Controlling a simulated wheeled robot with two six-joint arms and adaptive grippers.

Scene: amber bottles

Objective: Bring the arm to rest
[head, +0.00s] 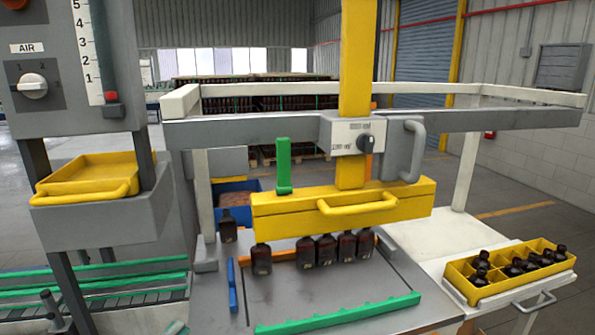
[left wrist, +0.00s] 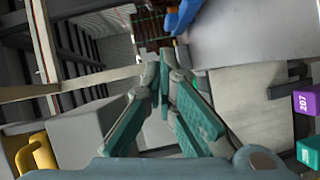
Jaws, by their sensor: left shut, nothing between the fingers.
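My left gripper (left wrist: 163,62) shows large in the left wrist view, with grey links and teal finger pads. Its fingertips are together and nothing is between them. In the head view only a small piece of it (head: 177,327) shows at the bottom edge, left of the grey bench; the rest of it is out of the picture. It holds no bottle and appears apart from the bench. My right gripper is not in view.
Several amber bottles (head: 306,252) stand under a yellow beam (head: 290,222) on the grey bench (head: 215,300). A yellow crate (head: 475,295) with bottles is at right. A green-railed conveyor (head: 120,283) and a grey box with a yellow tray (head: 90,180) are at left.

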